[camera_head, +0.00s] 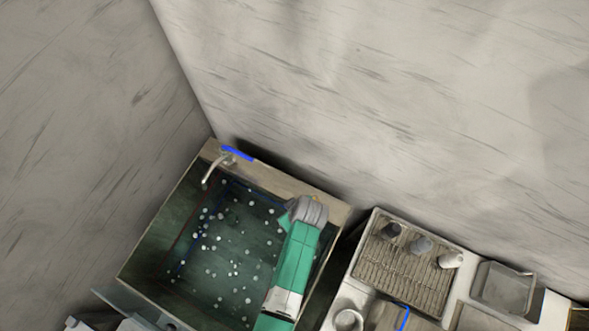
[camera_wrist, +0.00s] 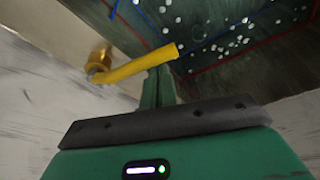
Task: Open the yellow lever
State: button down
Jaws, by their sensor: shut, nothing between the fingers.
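The yellow lever (camera_wrist: 138,66) shows in the wrist view as a bar running from a brass fitting (camera_wrist: 98,62) at the left to a free end at upper centre. My gripper (camera_wrist: 160,76) is shut and empty, its green fingers close to the lever near its free end. I cannot tell whether they touch it. In the head view my green and white arm reaches over the right side of the sink, and neither the yellow lever nor my fingers can be made out there.
A dark green sink (camera_head: 158,284) with many white dots has a tap (camera_head: 214,168) with a blue handle (camera_head: 237,153) at its back left corner. A wire rack (camera_head: 396,277) with bottles and a metal tray (camera_head: 503,287) stand to the right. Walls rise behind and left.

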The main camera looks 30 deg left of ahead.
notch_tip(320, 180, up, 9)
dwell(0.4)
jog(key=shift+a, duration=0.1)
